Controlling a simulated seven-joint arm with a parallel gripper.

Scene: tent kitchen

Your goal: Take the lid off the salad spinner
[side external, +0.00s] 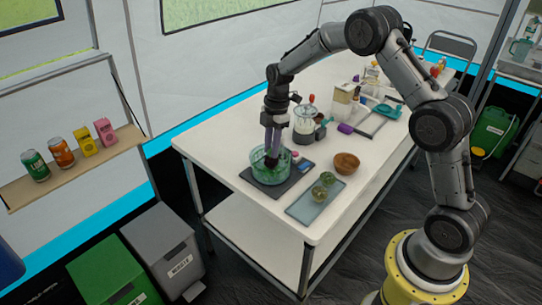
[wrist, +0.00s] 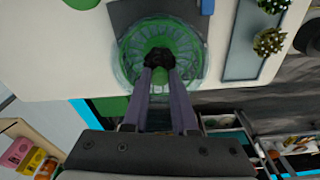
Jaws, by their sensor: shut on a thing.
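The salad spinner (side external: 258,169) is a clear, green-tinted round bowl on a dark mat near the front left end of the white table. In the wrist view the salad spinner (wrist: 191,45) shows from above as a green ring with a ribbed pattern. My gripper (side external: 271,160) points down over its middle. In the wrist view my gripper (wrist: 160,60) is shut on a dark knob (wrist: 157,57) at the centre of the lid. I cannot tell whether the lid sits on the bowl or is raised from it.
A dark mat (side external: 284,188) lies under the spinner. A glass tray (side external: 303,208) with small green plants and a brown bowl (side external: 346,162) stand to the right. A lidded glass jar (side external: 305,121) stands close behind. The table's front left corner (side external: 196,155) is bare.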

